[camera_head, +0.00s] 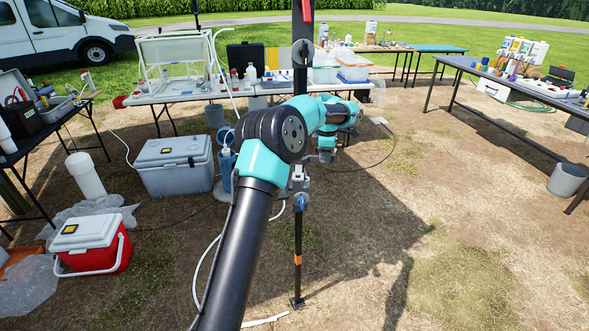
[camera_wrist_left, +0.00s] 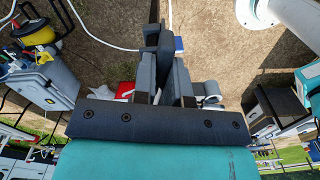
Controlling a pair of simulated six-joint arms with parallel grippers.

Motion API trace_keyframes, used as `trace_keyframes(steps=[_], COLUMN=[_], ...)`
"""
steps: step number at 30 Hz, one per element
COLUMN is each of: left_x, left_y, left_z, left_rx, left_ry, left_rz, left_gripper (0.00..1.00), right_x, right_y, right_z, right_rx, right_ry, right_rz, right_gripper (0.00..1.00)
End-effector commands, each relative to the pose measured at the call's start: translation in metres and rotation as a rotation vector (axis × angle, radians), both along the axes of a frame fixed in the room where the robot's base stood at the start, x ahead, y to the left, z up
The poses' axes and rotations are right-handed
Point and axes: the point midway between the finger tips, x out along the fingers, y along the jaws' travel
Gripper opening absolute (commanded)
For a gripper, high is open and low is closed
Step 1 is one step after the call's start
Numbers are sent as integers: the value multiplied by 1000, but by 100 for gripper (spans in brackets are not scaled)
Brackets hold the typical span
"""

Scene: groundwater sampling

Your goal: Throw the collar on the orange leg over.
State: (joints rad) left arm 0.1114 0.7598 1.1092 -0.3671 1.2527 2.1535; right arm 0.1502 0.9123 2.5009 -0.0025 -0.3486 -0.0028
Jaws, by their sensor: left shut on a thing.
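The orange leg (camera_head: 298,260) is a dark upright pole with an orange band, standing on a small foot on the dirt. Its collar (camera_head: 300,201) is a small grey fitting with a blue part, just below my teal arm joint. In the left wrist view, my left gripper (camera_wrist_left: 166,68) is shut on a dark, flat piece that looks like the collar's lever (camera_wrist_left: 165,38). A blue part (camera_wrist_left: 179,43) shows just right of the fingertips. My right gripper is not in view.
A white table (camera_head: 190,94) with bottles and a rack stands behind. A grey cooler (camera_head: 175,165) and a red cooler (camera_head: 90,240) sit at the left. A pale hose (camera_head: 208,255) runs near the leg. The dirt right of the leg is clear.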

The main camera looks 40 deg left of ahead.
Motion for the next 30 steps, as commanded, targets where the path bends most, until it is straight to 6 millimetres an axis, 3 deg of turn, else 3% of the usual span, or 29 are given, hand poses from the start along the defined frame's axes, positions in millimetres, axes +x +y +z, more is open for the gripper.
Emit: trace_keyframes(steps=[5,15,21,22,30], left_x=[1,17,16,16,17], left_y=[2,16,16,16,15], left_z=[0,0,0,0,0], left_rx=[1,0,1,1,0], left_ry=[0,-1,0,0,0], left_rz=[16,245,250,250,248], left_gripper=[0,0,0,15,40], right_x=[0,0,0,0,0], right_y=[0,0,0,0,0], right_z=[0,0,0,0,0], right_rx=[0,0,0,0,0], right_ry=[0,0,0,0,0], right_rz=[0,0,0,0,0], right_gripper=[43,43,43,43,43])
